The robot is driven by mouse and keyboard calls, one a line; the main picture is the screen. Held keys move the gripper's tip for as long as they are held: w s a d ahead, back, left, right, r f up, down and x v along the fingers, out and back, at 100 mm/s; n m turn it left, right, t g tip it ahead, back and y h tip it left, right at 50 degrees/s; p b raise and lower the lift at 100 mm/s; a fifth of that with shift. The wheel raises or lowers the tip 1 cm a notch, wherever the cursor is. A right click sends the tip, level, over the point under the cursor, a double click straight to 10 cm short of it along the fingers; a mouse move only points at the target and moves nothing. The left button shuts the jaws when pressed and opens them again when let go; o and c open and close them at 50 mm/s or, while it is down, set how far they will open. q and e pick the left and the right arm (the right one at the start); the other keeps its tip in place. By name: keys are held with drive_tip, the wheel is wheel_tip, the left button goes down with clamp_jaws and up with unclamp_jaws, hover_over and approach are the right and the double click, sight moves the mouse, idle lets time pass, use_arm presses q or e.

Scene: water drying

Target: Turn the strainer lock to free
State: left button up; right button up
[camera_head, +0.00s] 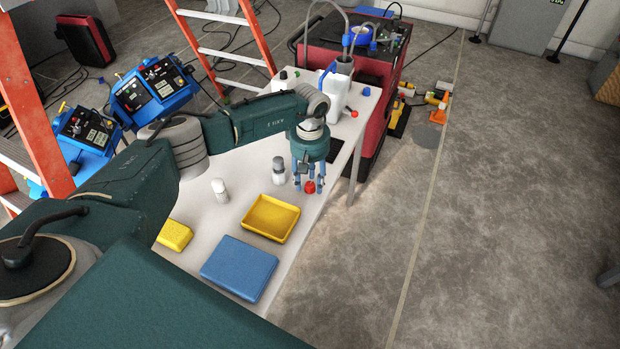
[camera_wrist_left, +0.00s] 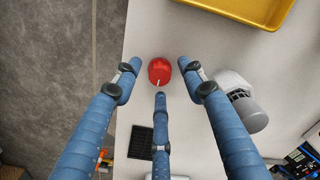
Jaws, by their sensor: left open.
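A small round red knob (camera_head: 310,187) is at the right edge of the white table, just below my left gripper (camera_head: 307,185). In the left wrist view the red knob (camera_wrist_left: 159,71) has a white line on it, pointing toward the picture's bottom. I take it to be the strainer lock; no label is readable. My left gripper (camera_wrist_left: 161,78) is open, its three blue fingers spread around the knob. A gap shows between the knob and the side fingers; whether the third finger touches it, I cannot tell. My right gripper is not in view.
A grey-and-white bottle (camera_head: 279,172) stands beside the gripper. A yellow tray (camera_head: 257,231) and blue box (camera_head: 240,268) lie nearer. A white jug (camera_head: 336,95) stands at the table's far end.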

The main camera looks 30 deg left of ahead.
use_arm(q)
drive_tip(key=shift+f, duration=0.3)
clamp_jaws()
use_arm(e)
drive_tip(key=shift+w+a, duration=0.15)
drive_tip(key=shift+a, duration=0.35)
